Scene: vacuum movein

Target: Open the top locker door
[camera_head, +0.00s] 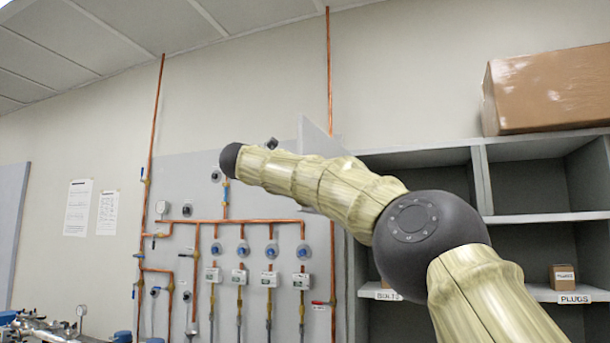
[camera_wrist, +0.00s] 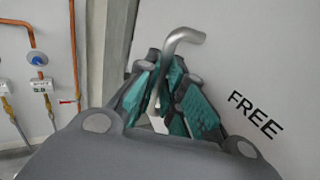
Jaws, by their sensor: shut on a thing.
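The locker door (camera_wrist: 255,55) is a pale flat panel marked "FREE" that fills the right of the wrist view. A bent silver handle (camera_wrist: 184,37) stands out from it. My gripper (camera_wrist: 162,85), with teal pads, is shut on the handle, whose bent end sticks up above the fingers. In the head view a pale panel (camera_head: 316,138), which looks like the door, juts out from the locker's left side behind my arm. My arm hides most of it there, and my fingers cannot be made out in that view.
The grey locker (camera_head: 480,185) has open compartments at the right, with labels "BOLTS" and "PLUGS" and a small box (camera_head: 563,277). A large brown carton (camera_head: 548,88) sits on top. Copper pipes (camera_head: 235,221) with valves run along the wall board to the left, close to the door.

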